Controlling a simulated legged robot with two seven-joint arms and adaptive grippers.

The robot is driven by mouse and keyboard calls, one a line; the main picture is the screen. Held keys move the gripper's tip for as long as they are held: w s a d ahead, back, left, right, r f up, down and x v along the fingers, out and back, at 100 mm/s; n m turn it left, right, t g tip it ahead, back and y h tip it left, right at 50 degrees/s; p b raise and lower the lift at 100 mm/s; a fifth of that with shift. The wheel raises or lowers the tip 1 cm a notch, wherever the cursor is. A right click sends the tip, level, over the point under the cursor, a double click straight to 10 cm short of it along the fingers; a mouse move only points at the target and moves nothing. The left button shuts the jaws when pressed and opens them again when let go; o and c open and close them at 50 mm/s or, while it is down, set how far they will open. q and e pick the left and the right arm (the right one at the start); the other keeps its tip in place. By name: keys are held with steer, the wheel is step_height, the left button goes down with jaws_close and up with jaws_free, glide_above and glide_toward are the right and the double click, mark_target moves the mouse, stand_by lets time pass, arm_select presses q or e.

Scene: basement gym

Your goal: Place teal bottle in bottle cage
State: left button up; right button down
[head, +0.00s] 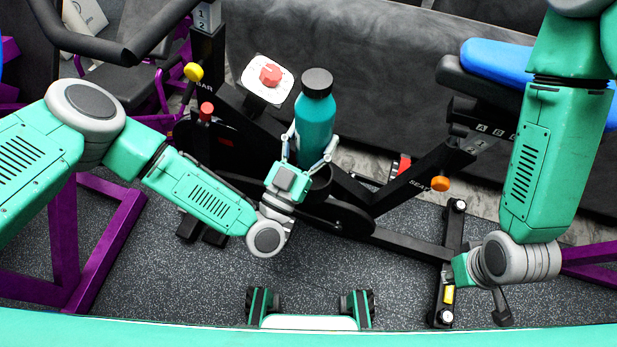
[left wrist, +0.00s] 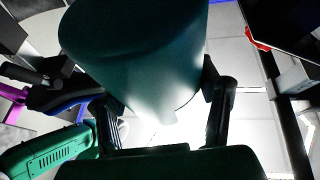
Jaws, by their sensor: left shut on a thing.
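The teal bottle (head: 315,122) with a black cap is upright above the exercise bike's frame in the head view. My left gripper (head: 310,143) is shut on it, one finger on each side. In the left wrist view the bottle (left wrist: 135,45) fills the upper middle between the two dark fingers (left wrist: 160,105). A black cup-like holder, apparently the bottle cage (head: 321,184), shows just below the bottle, partly behind my gripper. Whether the bottle's base touches it is hidden. My right gripper (head: 501,306) hangs low at the right, away from the bottle; its finger opening is unclear.
The black bike frame (head: 410,190) runs around the cage, with an orange knob (head: 440,184) and a blue-topped saddle (head: 497,62). Purple frames (head: 65,240) stand at left. Speckled floor lies open in front.

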arm_select(q)
step_height(320, 180, down, 5)
steer(key=shift+s+f+b, duration=0.1)
steer(key=shift+b, duration=0.7)
steer(key=shift+d+f, duration=0.4)
steer(key=shift+f, duration=0.05)
steer(key=f, duration=0.1)
steer(key=f+b, duration=0.1)
steer(key=f, duration=0.1)
steer(key=shift+a+f+b, duration=0.25)
steer(key=shift+a+b, duration=0.05)
steer(key=shift+a, duration=0.05)
steer(key=o, duration=1.5)
steer(key=shift+c, duration=0.2)
steer(key=shift+d, duration=0.2)
